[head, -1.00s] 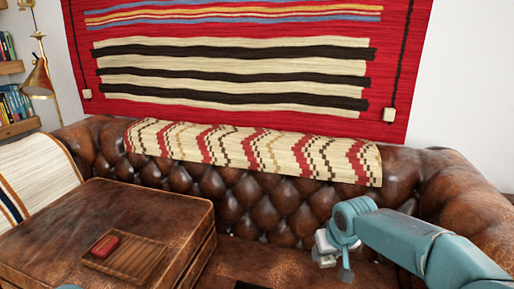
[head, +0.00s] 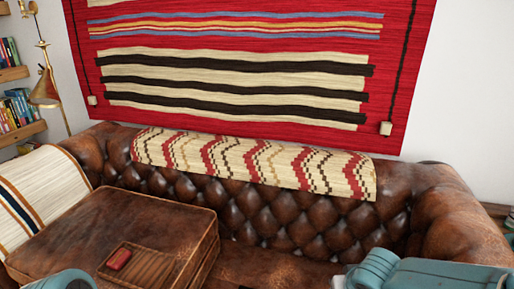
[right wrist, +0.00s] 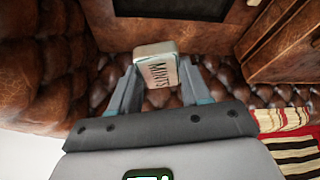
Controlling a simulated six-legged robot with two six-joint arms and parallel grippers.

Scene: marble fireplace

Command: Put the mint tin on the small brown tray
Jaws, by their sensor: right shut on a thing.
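The mint tin (right wrist: 156,67) is a small pale box with dark lettering that reads like "MINTS". My right gripper (right wrist: 157,84) has its two fingers on either side of it and is shut on it, above the brown leather seat. The small brown tray (head: 158,267) is slatted wood and lies on the raised leather block at the lower left. Part of my left arm shows at the bottom left edge; its gripper is out of view.
A small red object (head: 119,259) sits on the tray's left part. The leather block (head: 130,215) stands higher than the sofa seat. The tufted sofa back (head: 255,215) rises behind, draped with a patterned blanket (head: 250,162).

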